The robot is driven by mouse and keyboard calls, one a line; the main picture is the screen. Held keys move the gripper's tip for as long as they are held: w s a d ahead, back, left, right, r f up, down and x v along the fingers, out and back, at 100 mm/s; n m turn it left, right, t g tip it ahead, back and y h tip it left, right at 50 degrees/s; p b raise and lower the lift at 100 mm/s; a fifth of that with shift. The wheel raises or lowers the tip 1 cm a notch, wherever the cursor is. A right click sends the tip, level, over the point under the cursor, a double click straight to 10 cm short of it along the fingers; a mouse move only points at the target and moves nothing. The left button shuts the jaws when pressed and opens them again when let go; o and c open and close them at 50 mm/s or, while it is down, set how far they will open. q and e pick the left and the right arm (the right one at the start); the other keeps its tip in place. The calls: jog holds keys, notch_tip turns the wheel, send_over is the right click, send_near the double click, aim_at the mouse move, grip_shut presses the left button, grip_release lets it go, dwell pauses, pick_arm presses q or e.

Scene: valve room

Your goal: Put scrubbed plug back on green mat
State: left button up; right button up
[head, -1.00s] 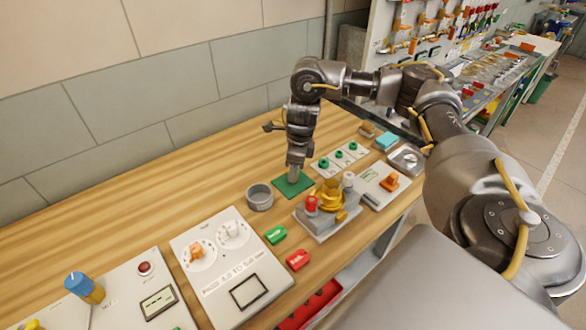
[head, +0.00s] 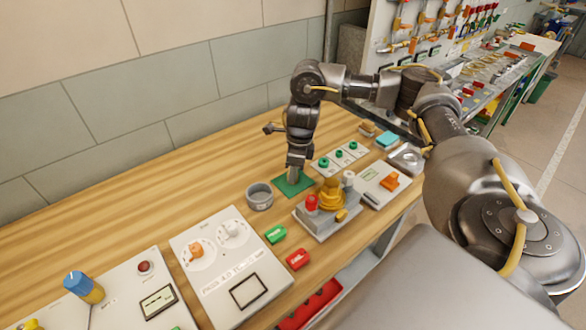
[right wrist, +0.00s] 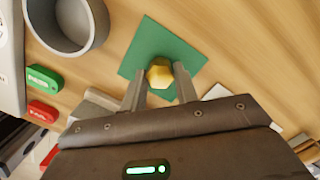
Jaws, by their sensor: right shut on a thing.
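The green mat (head: 303,187) lies flat on the wooden bench and shows larger in the right wrist view (right wrist: 150,42). My right gripper (head: 294,176) points down over the mat. In the right wrist view its two fingers (right wrist: 160,78) are shut on a yellow, brass-coloured plug (right wrist: 159,72). The plug is over the mat; I cannot tell whether it touches it. In the head view the fingers hide the plug. My left gripper does not show.
A grey round cup (head: 259,197) stands left of the mat. A grey fixture with a yellow valve body (head: 331,196) stands close on the right. A green tag (head: 275,234) and a red tag (head: 298,259) lie in front. Bare bench lies behind the mat.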

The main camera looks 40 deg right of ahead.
dwell(0.3)
jog(key=o, duration=1.1)
jog(key=shift+o, duration=0.2)
jog(key=shift+r+p, duration=4)
jog(key=shift+p, duration=0.2)
